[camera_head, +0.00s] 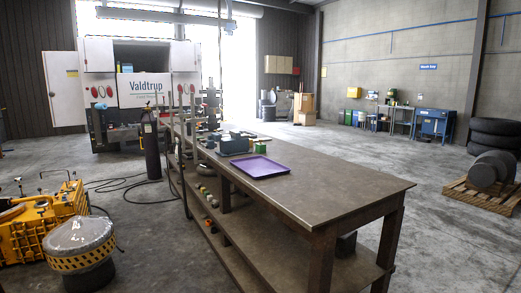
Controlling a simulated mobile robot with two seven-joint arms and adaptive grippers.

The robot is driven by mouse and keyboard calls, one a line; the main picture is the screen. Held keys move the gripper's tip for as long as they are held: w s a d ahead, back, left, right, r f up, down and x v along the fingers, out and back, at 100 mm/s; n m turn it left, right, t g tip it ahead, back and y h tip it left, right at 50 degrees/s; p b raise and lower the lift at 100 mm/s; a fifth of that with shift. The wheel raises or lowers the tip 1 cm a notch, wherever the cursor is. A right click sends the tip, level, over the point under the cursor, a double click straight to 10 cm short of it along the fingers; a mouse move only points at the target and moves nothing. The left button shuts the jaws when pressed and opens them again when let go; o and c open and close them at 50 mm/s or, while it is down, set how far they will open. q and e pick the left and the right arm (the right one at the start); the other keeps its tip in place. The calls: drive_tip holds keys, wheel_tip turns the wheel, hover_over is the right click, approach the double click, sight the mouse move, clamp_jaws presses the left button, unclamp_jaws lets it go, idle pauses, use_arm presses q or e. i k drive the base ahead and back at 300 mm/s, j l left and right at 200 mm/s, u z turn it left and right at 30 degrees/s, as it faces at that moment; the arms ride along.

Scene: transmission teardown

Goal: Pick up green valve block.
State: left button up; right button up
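A small green block (260,148) sits on top of the long brown workbench (335,188), just behind the purple tray. It is small in the picture, and its details cannot be made out. The purple tray (259,166) lies flat on the bench and looks empty. A blue-grey box-like part (233,145) stands to the left of the green block. Neither of my grippers shows in the head view.
The near half of the bench top is clear. Tools stand at its far end. A dark gas cylinder (151,145) and a yellow machine (42,228) stand left, near a drum-like part (80,250). Open floor lies right, before tyres (496,135) and a pallet (480,196).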

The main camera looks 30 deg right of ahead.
sight(260, 148)
drive_tip(key=z, duration=0.9)
drive_tip(key=i+l+z, duration=0.3)
drive_tip(key=l+z, duration=0.2)
drive_tip(key=i+l+z, duration=0.8)
drive_tip(key=z, duration=0.15)
drive_tip(key=i+z, duration=0.5)
drive_tip(key=i+l+z, duration=0.15)
drive_tip(key=i, duration=1.3)
drive_tip(key=j, duration=0.1)
